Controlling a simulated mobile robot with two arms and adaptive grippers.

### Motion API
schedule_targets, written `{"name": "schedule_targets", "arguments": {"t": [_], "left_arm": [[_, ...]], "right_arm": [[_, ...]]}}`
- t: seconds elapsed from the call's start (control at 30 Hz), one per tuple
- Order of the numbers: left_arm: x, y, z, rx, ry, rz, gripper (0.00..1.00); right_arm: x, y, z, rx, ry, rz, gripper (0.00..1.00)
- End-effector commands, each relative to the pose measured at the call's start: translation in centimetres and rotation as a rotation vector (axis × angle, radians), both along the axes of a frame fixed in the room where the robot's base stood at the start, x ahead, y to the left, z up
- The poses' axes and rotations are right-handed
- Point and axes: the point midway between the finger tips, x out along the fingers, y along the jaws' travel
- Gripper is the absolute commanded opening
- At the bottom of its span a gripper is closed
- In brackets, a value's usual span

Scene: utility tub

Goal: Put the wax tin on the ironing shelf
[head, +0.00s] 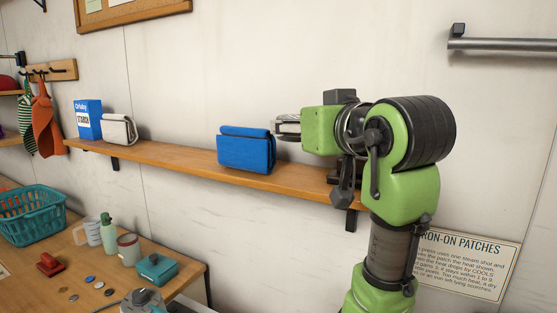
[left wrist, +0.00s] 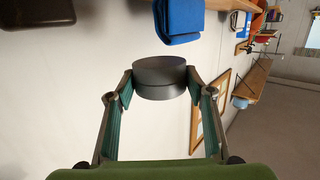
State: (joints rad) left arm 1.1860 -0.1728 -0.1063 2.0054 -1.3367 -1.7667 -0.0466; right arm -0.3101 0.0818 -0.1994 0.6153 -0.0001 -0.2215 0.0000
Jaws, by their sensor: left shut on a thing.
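The wax tin (left wrist: 160,72), a round dark grey tin, sits between the fingertips of my left gripper (left wrist: 159,84) in the left wrist view, with both fingers against its sides. In the head view my left gripper (head: 287,127) points left, at the wall, above the wooden ironing shelf (head: 190,161). The tin is hard to make out there among the grey fingers. The gripper is just right of and slightly above a blue folded bundle (head: 246,150) on the shelf. The bundle also shows in the left wrist view (left wrist: 178,20). My right gripper is not visible.
A blue and white starch box (head: 88,119) and a pale folded cloth (head: 118,128) stand at the shelf's left end. A dark object, partly hidden by my arm, is near its right end. The shelf between pale cloth and blue bundle is clear. A cluttered table lies below left.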

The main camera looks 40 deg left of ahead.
Motion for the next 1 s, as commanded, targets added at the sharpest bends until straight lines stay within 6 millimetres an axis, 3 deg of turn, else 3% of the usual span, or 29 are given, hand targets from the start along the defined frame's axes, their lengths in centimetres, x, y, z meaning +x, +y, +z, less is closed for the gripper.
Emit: {"name": "schedule_targets", "arguments": {"t": [0.13, 0.4, 0.63, 1.0], "left_arm": [[2.1, 3.2, -1.3, 0.002, 0.008, 0.005, 0.26], [4.3, 6.2, -6.0, 0.002, 0.004, 0.000, 0.25], [5.0, 7.3, -7.7, 0.001, 0.004, 0.001, 0.25], [5.0, 7.2, -10.6, 0.000, 0.000, 0.000, 0.25]], "right_arm": [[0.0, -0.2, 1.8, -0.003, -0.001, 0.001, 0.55], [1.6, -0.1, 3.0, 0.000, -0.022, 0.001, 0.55], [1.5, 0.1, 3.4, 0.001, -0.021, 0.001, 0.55], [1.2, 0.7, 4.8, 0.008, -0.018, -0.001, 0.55]]}}
